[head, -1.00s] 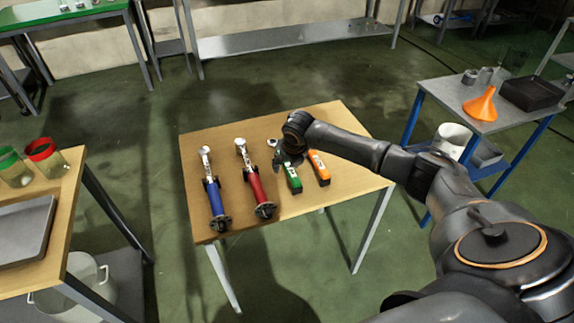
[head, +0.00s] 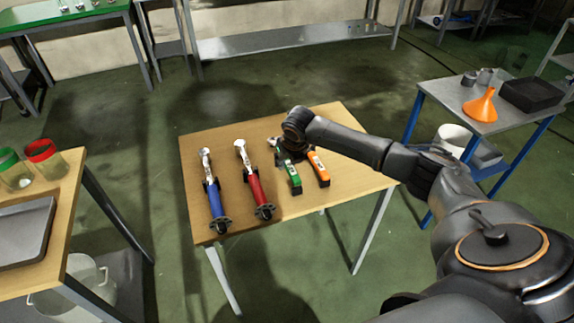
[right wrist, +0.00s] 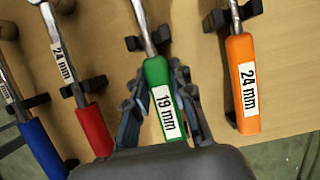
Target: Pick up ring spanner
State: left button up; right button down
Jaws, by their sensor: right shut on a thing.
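A spanner with a green handle (head: 291,174) lies among the spanners on the small wooden table; its label reads 19 mm in the right wrist view (right wrist: 160,95). My right gripper (head: 287,159) is shut on this green spanner. In the right wrist view its fingers (right wrist: 157,85) lie on both sides of the green handle. The spanner's head is hidden by my gripper in the head view and cut off in the right wrist view. It appears to be at rack height, not clearly lifted. My left gripper is not in view.
An orange-handled spanner (head: 319,169) marked 24 mm lies close on the right. Red-handled (head: 256,187) and blue-handled (head: 215,200) spanners lie on the left. Dark holders (right wrist: 162,40) support the spanners. The wooden table (head: 335,205) is bare at its right front.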

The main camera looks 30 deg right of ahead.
jog(key=v, duration=0.5)
jog(key=s+v, duration=0.1)
jog(key=v, duration=0.1)
jog(key=shift+s+a+r, duration=0.1)
jog(key=shift+s+a, duration=0.05)
jog(key=shift+a, duration=0.15)
jog(key=s+a+r, duration=0.3)
jog(key=s+r, duration=0.2)
jog(key=s, duration=0.4)
jog(key=shift+s+a+b, duration=0.15)
jog(key=shift+s+b, duration=0.15)
jog(key=shift+b, duration=0.05)
jog(key=c, duration=1.8)
grip_release()
grip_shut()
